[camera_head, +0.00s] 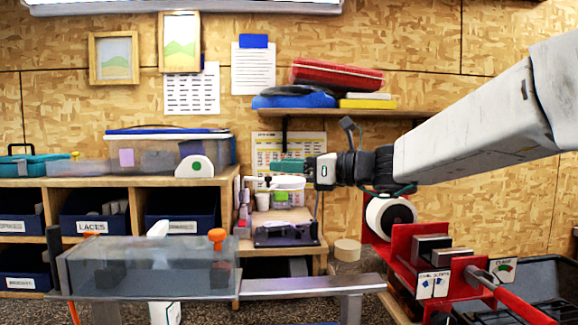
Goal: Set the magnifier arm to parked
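A white oval head (288,183), which looks like the magnifier, shows near the middle of the picture, above a small wooden bench. A thin grey post (317,205) stands at its right, and I cannot tell how the two join. My gripper (287,167) reaches in from the right with its teal fingers pointing left. The fingers are just above the white head in the picture. I cannot tell whether they touch it or are nearer to me. The fingers are seen from the side, so any gap between them is hidden. No parked mark is readable.
A dark purple fixture (286,235) sits on the bench (283,250), with small bottles (243,205) at its left. A clear tank (150,268) stands in front at left. A red clamp stand (420,262) is below my arm at right. A shelf (340,112) hangs above.

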